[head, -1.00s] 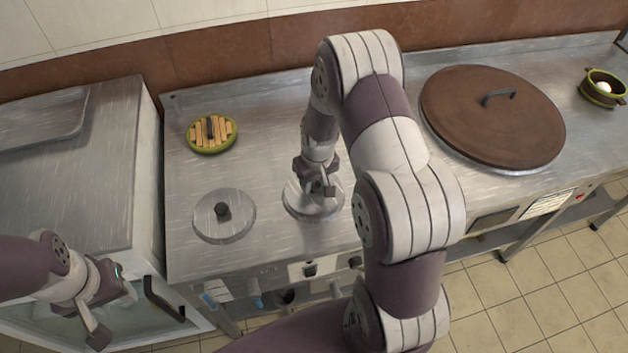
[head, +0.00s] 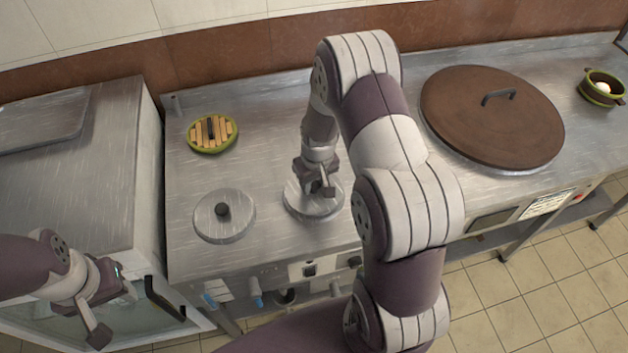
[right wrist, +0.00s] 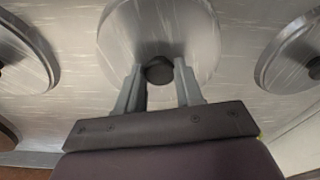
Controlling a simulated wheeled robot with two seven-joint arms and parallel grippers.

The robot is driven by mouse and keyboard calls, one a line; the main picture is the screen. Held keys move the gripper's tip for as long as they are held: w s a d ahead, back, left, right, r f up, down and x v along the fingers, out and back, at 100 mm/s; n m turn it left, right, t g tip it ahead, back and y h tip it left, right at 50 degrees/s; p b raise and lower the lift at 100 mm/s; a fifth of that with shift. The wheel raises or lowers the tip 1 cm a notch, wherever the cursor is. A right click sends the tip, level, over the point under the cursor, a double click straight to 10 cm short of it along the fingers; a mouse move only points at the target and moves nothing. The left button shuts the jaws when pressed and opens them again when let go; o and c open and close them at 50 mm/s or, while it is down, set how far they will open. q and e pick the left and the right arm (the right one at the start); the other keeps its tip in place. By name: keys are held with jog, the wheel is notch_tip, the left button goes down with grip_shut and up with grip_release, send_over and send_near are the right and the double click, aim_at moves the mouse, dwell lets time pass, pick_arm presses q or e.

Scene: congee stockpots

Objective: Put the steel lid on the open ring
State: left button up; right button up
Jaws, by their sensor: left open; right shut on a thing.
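The steel lid (head: 297,204) is a round brushed disc on the stove top, partly covered by my right gripper (head: 319,189). In the right wrist view the lid (right wrist: 160,35) is straight ahead, and my right gripper (right wrist: 160,84) is shut on its dark knob (right wrist: 159,69). The lid looks level, at or close to the counter; I cannot tell whether it touches. No open ring shows; it may be hidden under the lid or behind my right arm. My left gripper (head: 116,309) is open and empty, low on the left before the cabinet.
A second steel lid (head: 224,224) with a dark knob lies left of the held one. A slatted wooden lid (head: 202,134) with a green rim lies behind it. A large brown lid (head: 480,125) and a small green-rimmed pot (head: 602,97) stand right. A door handle (head: 163,300) is beside my left gripper.

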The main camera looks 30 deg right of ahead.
aim_at(316, 190)
jog(key=shift+f+b, duration=0.35)
jog(key=shift+f, duration=0.2)
jog(key=o, duration=0.8)
notch_tip(316, 190, up, 11)
jog(key=s+p, duration=0.1)
jog(key=p, duration=0.8)
jog(key=shift+s+p, duration=0.2)
jog(key=shift+p, duration=0.15)
